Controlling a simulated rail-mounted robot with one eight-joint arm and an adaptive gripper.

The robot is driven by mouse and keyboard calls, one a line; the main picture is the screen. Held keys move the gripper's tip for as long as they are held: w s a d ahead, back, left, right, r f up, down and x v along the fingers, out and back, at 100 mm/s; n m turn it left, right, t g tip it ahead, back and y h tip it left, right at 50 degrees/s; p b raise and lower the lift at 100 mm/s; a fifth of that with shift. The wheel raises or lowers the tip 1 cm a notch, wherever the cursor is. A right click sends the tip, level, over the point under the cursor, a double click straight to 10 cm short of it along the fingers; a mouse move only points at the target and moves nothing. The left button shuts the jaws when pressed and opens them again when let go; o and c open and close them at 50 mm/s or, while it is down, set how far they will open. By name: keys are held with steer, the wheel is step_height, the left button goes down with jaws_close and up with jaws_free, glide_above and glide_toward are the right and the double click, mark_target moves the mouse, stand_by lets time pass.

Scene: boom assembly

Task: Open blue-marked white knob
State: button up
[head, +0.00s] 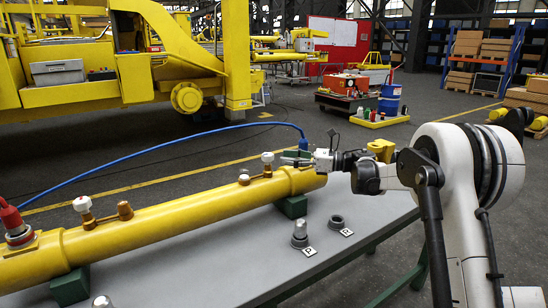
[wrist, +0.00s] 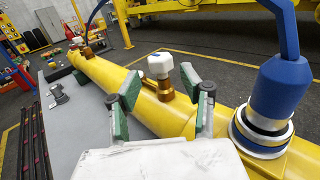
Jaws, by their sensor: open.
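A white knob (wrist: 160,65) sits on a brass valve stem (wrist: 165,90) on the yellow cylinder (wrist: 135,98). It also shows in the head view (head: 267,157), near the cylinder's right end.
A blue hose connector (wrist: 278,90) stands on the cylinder close to my right finger; its hose arcs away left in the head view. A second white knob (head: 82,204) and a red connector (head: 13,224) are farther left. The grey table (head: 240,252) holds small metal parts.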

steer(key=shift+s+d, duration=0.15)
steer(key=shift+d, duration=0.85)
